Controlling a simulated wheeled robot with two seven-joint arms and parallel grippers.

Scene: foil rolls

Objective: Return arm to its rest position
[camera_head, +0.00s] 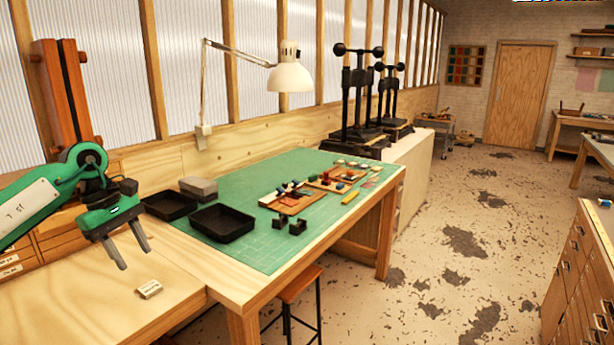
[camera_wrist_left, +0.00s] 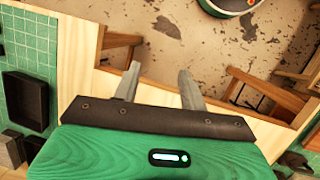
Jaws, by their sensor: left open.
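My left gripper (camera_head: 131,249) is raised at the left of the head view, above the light wooden bench top (camera_head: 75,303). Its two grey fingers are apart and nothing is between them. It also shows in the left wrist view (camera_wrist_left: 158,82), where its fingers spread empty over the table edge and floor. My green left arm (camera_head: 35,207) comes in from the left. My right gripper is not in view.
A small labelled block (camera_head: 149,289) lies on the bench below the gripper. A green mat (camera_head: 268,225) bears black trays, including one (camera_head: 222,222), and small coloured pieces. A lamp (camera_head: 289,75) and black presses (camera_head: 358,100) stand behind. The floor (camera_head: 450,240) at right is open.

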